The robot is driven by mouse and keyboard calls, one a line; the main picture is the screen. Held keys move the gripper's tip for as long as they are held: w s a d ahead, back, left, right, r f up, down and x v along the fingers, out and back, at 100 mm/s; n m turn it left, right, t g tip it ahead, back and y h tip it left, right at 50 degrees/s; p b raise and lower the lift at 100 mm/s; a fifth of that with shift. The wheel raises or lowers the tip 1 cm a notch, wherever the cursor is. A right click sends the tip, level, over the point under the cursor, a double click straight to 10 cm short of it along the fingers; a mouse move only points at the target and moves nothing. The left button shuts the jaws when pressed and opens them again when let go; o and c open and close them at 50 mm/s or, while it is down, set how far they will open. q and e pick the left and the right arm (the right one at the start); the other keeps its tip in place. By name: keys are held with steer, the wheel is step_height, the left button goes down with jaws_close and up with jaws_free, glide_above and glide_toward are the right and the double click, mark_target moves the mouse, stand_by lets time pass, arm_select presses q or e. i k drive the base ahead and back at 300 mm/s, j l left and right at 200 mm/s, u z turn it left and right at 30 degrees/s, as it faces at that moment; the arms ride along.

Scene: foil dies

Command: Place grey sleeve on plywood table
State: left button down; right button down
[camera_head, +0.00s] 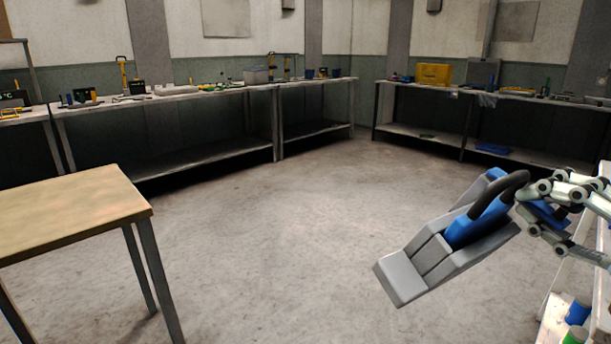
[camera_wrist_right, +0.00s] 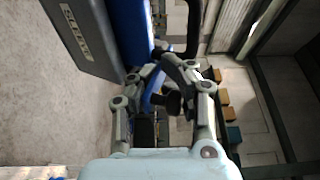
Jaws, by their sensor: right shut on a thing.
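The grey sleeve (camera_head: 432,262) is a long grey block-shaped piece with a blue part and a dark curved handle at its upper end. It hangs tilted in the air over the floor, its lower end pointing down and left. My right gripper (camera_head: 533,205) is shut on it near the handle. In the right wrist view, the sleeve (camera_wrist_right: 85,35) fills the upper left, with lettering on its side, beyond my right gripper (camera_wrist_right: 168,85). The plywood table (camera_head: 70,210) stands at the left, its visible top bare, well apart from the sleeve. My left gripper is out of view.
Open concrete floor (camera_head: 260,240) lies between the table and the sleeve. Workbenches with tools and boxes line the back walls, including a yellow case (camera_head: 433,74). At the lower right edge, a white surface holds blue and green containers (camera_head: 577,312).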

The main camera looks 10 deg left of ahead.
mark_target(32, 209)
steer(key=i+j+u, duration=0.2)
steer(key=i+u, duration=1.25)
steer(key=k+l, duration=0.05)
steer(key=k, duration=0.05)
